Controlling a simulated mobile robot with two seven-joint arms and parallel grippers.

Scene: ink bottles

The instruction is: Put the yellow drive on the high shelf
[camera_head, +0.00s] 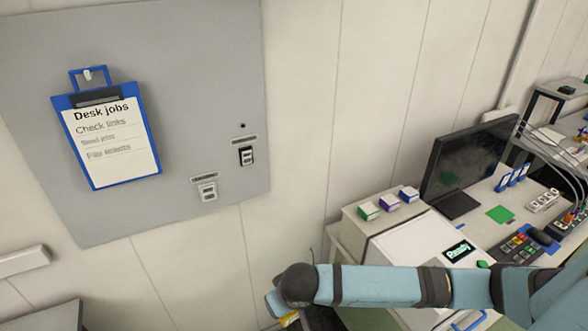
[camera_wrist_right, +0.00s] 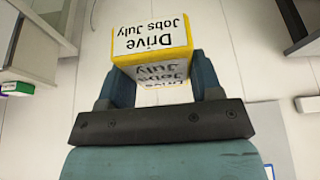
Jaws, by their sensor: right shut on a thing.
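The yellow drive (camera_wrist_right: 150,38) is a yellow block with white labels reading "Drive Jobs July". In the right wrist view it sits between the two fingers of my right gripper (camera_wrist_right: 152,85), which is shut on it. In the head view my right arm reaches leftward along the bottom. The gripper (camera_head: 280,308) is mostly hidden behind the wrist, and a small yellow part of the drive (camera_head: 289,319) shows at the bottom edge. A rack with shelves (camera_head: 562,90) stands at the far right; I cannot tell whether it holds the high shelf. My left gripper is not in view.
A grey wall panel (camera_head: 190,60) carries a blue clipboard (camera_head: 112,140) and two small devices. A desk with a monitor (camera_head: 470,160), keypad (camera_head: 522,246) and small coloured boxes (camera_head: 388,202) is at the right. Bare wall lies between panel and desk.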

